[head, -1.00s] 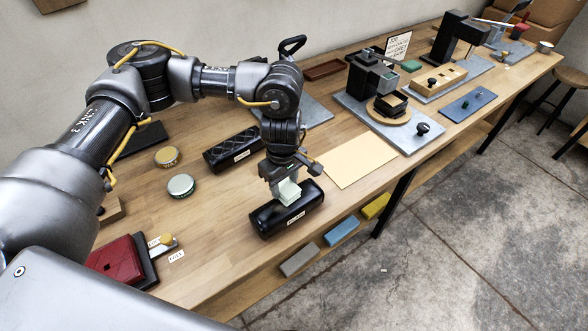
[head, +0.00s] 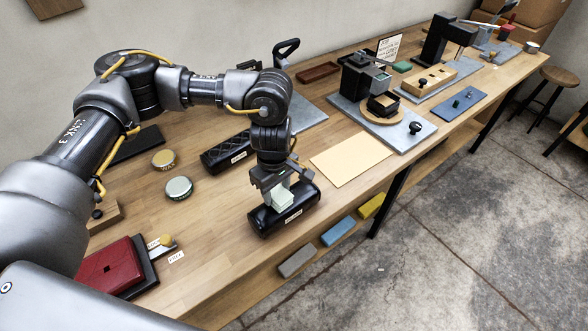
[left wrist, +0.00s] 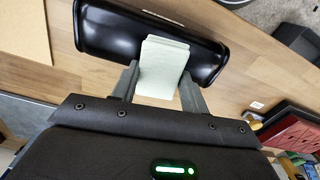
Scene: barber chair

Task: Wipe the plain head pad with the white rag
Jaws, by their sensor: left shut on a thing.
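The plain head pad (head: 262,220) is a smooth black roll with a small label, lying near the front edge of the wooden bench. The white rag (head: 281,199) is a pale greenish-white folded block. My left gripper (head: 273,186) points down over the pad and is shut on the rag. In the left wrist view, the rag (left wrist: 163,62) sits between the two fingers (left wrist: 160,82) and overlaps the middle of the pad (left wrist: 105,28). The rag appears to touch the pad's top, but the contact line is hidden. My right gripper is not in view.
A quilted black pad (head: 222,156) lies just behind. Two round tins (head: 179,188) and a red case (head: 109,268) are to the left. A yellow sheet (head: 350,158) and a grey-based fixture (head: 415,128) are to the right. Coloured blocks (head: 338,232) lie below the bench front.

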